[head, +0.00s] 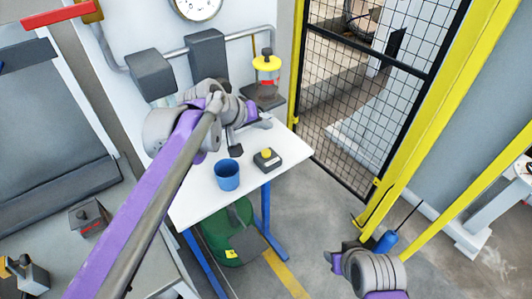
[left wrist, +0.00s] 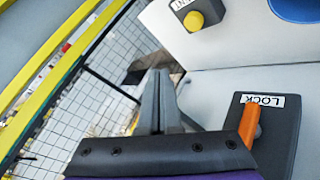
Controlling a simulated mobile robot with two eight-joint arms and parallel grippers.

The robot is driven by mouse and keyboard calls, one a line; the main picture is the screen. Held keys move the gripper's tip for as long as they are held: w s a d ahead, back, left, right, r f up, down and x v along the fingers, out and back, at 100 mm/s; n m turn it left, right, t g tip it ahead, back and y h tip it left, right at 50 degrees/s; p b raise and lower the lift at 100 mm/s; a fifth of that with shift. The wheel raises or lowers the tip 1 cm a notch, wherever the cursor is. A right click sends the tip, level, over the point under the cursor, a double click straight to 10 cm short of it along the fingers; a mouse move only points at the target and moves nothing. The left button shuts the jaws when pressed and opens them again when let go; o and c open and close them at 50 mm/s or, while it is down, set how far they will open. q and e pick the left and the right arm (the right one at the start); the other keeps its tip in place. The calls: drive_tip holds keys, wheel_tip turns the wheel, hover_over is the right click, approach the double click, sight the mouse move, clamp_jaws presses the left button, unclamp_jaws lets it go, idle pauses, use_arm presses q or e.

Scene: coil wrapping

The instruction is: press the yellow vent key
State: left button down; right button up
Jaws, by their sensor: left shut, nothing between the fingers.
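The yellow vent key (head: 266,153) sits on top of a small dark box on the white table, right of the blue cup. It shows in the left wrist view (left wrist: 194,20) at the top, its label upside down and partly cut off. My left gripper (head: 266,124) is shut and empty, beyond the key box in the head view and apart from it. Its closed fingers (left wrist: 161,85) point up the left wrist view, with the key beyond and right of them. My right gripper (head: 334,259) is low at the right, away from the table; its finger opening is unclear.
A dark box marked LOCK with an orange lever (left wrist: 251,122) is right of my left fingers in the wrist view. The blue cup (head: 227,175) stands left of the key box. Pipework and a yellow-topped fixture (head: 266,64) back the table. A mesh fence (head: 350,90) stands right.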

use_arm(q)
drive_tip(key=b, duration=0.3)
hover_over(264, 155)
wheel_tip(264, 155, down, 5)
drive_tip(key=shift+f, duration=1)
use_arm(e)
drive_tip(key=shift+s+f, duration=0.35)
drive_tip(key=shift+f, duration=0.5)
drive_tip(key=shift+s+f, duration=0.3)
drive_tip(key=shift+f, duration=0.6)
drive_tip(key=shift+s+f, duration=0.35)
drive_tip(key=shift+f, duration=0.5)
use_arm(q)
drive_tip(key=shift+f, duration=0.4)
use_arm(e)
drive_tip(key=shift+f, duration=0.15)
